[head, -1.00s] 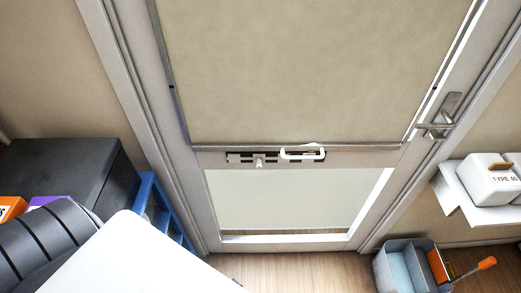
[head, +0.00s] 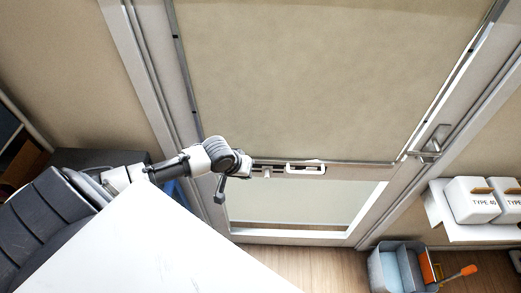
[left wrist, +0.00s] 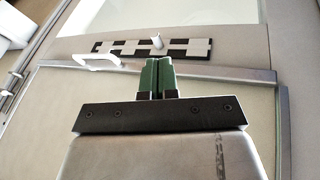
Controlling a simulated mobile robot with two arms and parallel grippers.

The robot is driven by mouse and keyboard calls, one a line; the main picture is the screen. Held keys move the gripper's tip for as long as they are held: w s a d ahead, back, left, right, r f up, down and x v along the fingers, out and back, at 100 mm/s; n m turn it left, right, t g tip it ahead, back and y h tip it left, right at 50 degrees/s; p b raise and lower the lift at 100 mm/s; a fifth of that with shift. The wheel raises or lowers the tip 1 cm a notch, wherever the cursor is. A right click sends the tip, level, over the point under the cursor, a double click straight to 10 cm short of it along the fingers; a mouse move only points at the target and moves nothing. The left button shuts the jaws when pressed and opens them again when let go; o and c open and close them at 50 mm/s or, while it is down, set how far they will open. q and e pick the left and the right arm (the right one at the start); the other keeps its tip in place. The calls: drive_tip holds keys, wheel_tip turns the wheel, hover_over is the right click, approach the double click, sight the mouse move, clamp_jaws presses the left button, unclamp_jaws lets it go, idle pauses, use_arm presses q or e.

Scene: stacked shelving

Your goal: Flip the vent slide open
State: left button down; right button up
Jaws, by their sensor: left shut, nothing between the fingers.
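The vent slide is a narrow strip (head: 280,171) set in the door's cross rail. In the left wrist view the strip (left wrist: 190,48) shows dark openings alternating with light bars. A small pale knob (head: 267,174) sticks out of it; it also shows in the left wrist view (left wrist: 157,41). A white pull handle (head: 305,168) sits beside the knob. My left gripper (head: 247,166) is at the strip's left end in the head view. In the left wrist view its green fingers (left wrist: 158,62) are together and empty, just short of the knob, with a gap seeming to remain. My right gripper is out of view.
The door (head: 320,80) has a lever handle (head: 432,142) at its right. Labelled white containers (head: 470,199) stand on a shelf at the right, and a grey bin (head: 385,272) stands on the floor. A white surface (head: 150,255) fills the lower left.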

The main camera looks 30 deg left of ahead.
use_arm(q)
drive_tip(key=a, duration=0.1)
drive_tip(key=w+a+n, duration=0.1)
drive_tip(key=a+r, duration=0.1)
drive_tip(key=shift+w+a, duration=0.15)
drive_tip(key=shift+w, duration=0.2)
drive_tip(key=b, duration=1)
approach(267, 173)
wheel_tip(267, 173, down, 6)
drive_tip(key=a, duration=0.2)
drive_tip(key=d+b, duration=0.1)
drive_tip(key=w+d+f+b, duration=0.1)
drive_tip(key=shift+w+d+f+b, duration=0.1)
drive_tip(key=shift+w+d+b, duration=0.1)
drive_tip(key=shift+b, duration=0.15)
